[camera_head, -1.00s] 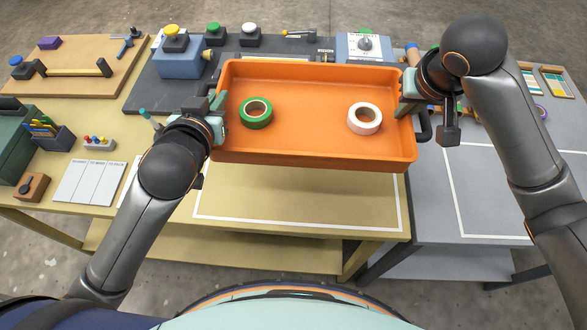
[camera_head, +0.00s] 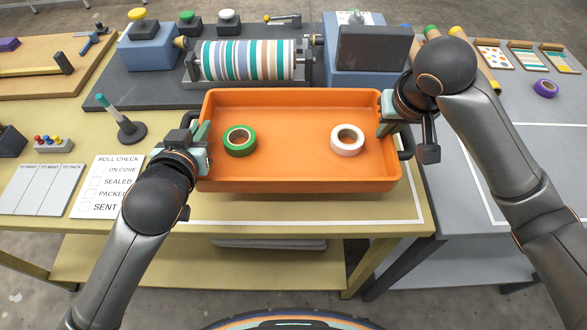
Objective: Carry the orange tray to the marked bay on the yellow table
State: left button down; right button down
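The orange tray (camera_head: 290,179) is level between my two grippers, over the white-outlined bay (camera_head: 421,203) on the yellow table (camera_head: 80,232). It covers the back of the bay; the front line and right corner show. A shadow lies under its front edge; I cannot tell whether it touches the table. A green tape roll (camera_head: 240,141) lies in its left half and a white tape roll (camera_head: 347,140) in its right half. My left gripper (camera_head: 203,150) is shut on its left end, my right gripper (camera_head: 386,115) on its right end. The fingertips are partly hidden.
A striped roll (camera_head: 248,60) in a press stands close behind the tray. A pen stand (camera_head: 130,130) and a checklist sheet (camera_head: 105,185) are left of my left gripper. A grey table (camera_head: 450,215) adjoins on the right, with a purple tape roll (camera_head: 545,88).

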aim_at(382, 146)
pick_arm(q)
jog(key=shift+a, duration=0.15)
pick_arm(e)
jog(key=shift+d, duration=0.1)
pick_arm(q)
jog(key=shift+f, duration=0.1)
pick_arm(e)
jog(key=shift+f, duration=0.1)
